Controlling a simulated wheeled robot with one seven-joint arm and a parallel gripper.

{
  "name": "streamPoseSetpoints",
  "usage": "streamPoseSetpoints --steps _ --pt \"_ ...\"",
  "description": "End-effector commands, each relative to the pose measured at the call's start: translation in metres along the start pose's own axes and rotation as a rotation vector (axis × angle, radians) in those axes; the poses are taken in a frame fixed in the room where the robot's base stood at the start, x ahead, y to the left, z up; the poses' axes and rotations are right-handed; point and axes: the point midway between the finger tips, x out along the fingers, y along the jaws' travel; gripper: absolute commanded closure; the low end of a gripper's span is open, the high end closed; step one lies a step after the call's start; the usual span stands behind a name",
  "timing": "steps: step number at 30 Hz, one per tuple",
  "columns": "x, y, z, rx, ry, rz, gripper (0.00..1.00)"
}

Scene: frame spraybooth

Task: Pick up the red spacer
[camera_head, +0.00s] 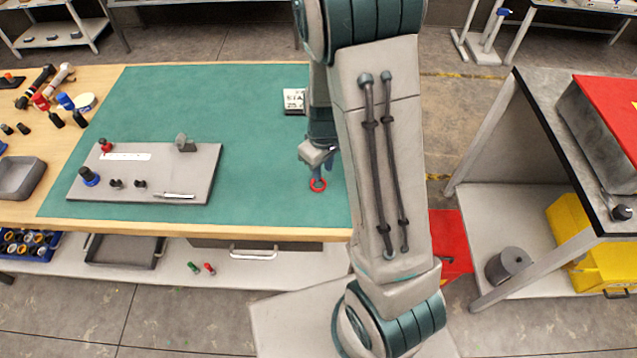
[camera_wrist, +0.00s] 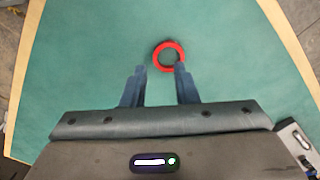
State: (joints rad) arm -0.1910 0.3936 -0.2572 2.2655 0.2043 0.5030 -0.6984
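The red spacer (camera_head: 318,185) is a flat ring lying on the green mat (camera_head: 250,190), near the front right part of the table. In the wrist view the spacer (camera_wrist: 157,56) lies ahead of my fingertips, its near right edge at the tip of the right finger. My gripper (camera_wrist: 158,70) is open, with a clear gap between its two dark blue fingers and nothing held. In the head view my gripper (camera_head: 316,168) is just above and behind the spacer, partly hidden by my arm. I cannot tell the exact height of the fingertips above the mat.
A grey board (camera_head: 150,172) with knobs and small parts lies left on the mat. A small white-and-black block (camera_head: 295,100) stands behind my gripper. A grey tray (camera_head: 20,178) is at far left. The mat around the spacer is clear.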

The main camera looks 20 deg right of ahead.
Motion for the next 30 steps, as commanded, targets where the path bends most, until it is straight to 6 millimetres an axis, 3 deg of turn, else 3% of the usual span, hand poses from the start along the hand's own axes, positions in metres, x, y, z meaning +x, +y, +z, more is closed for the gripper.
streamPoseSetpoints --steps 9,19,20,22,23,30 --pt "0.035 0.005 -0.002 0.001 -0.003 -0.001 0.73" --pt "0.04 0.005 -0.002 0.0 0.0 0.0 0.73" --pt "0.04 0.005 -0.002 0.0 0.0 0.0 0.76" --pt "0.04 0.005 -0.002 0.0 0.0 0.0 0.96" --pt "0.04 0.005 -0.002 0.0 0.0 0.0 1.0" --pt "0.04 0.005 -0.002 0.0 0.0 0.0 1.0"
